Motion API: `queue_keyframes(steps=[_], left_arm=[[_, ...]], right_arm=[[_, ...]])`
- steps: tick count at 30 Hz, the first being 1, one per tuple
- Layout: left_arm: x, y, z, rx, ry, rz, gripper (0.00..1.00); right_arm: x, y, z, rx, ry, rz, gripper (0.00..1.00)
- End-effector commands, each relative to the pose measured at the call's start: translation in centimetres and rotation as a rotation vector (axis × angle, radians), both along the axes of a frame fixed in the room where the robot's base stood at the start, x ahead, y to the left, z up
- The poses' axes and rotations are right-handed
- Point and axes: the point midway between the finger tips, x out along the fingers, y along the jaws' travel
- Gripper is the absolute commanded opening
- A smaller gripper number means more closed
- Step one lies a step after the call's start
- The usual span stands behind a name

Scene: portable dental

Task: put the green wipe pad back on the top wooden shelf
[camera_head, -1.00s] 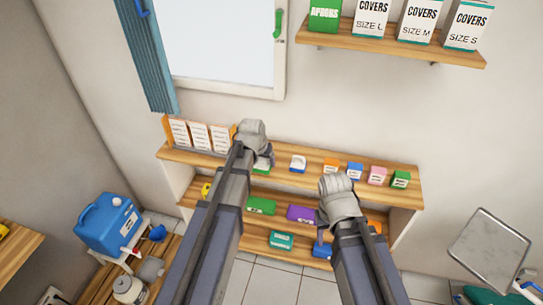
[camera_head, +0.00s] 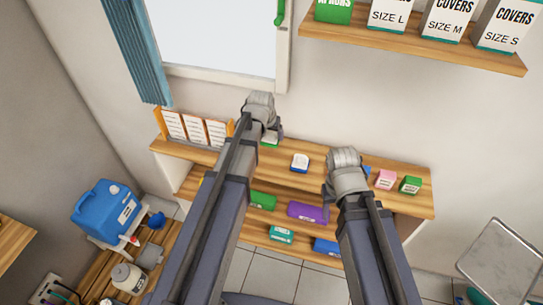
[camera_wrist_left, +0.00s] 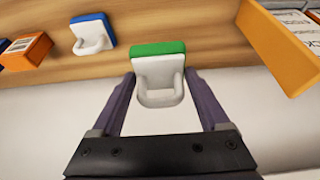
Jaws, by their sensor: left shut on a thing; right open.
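The green wipe pad (camera_wrist_left: 158,48) has a green base and a white loop handle. In the left wrist view it sits between the two fingers of my left gripper (camera_wrist_left: 163,97), which is shut on its white handle. In the head view the pad (camera_head: 270,139) shows partly behind my left gripper (camera_head: 270,131), at the top wooden shelf (camera_head: 225,158). I cannot tell whether its base touches the board. My right gripper (camera_head: 331,194) is open and empty, in front of the shelf unit's right half.
On the top shelf, a card holder (camera_head: 195,129) stands left of the pad. A blue-and-white pad (camera_head: 300,162), a pink box (camera_head: 385,179) and a green box (camera_head: 410,185) stand to the right. Lower shelves hold a purple box (camera_head: 307,211) and others. A wall shelf (camera_head: 420,48) hangs above.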

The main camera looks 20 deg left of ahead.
Motion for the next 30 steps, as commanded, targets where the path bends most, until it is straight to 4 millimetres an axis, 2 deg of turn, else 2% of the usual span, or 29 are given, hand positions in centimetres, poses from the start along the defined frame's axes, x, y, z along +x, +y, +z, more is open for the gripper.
queue_keyframes(steps=[12,22,30], left_arm=[[0.0,0.0,-5.8,0.000,0.000,0.000,0.27],[0.0,0.0,-6.6,0.000,0.000,0.000,0.27],[0.0,0.0,-9.7,0.000,0.000,0.000,0.27]], right_arm=[[0.0,0.0,-5.8,-0.002,0.001,0.011,0.50],[0.0,0.0,-6.6,-0.003,0.000,0.013,0.50],[0.0,0.0,-9.7,-0.003,0.001,0.014,0.50]])
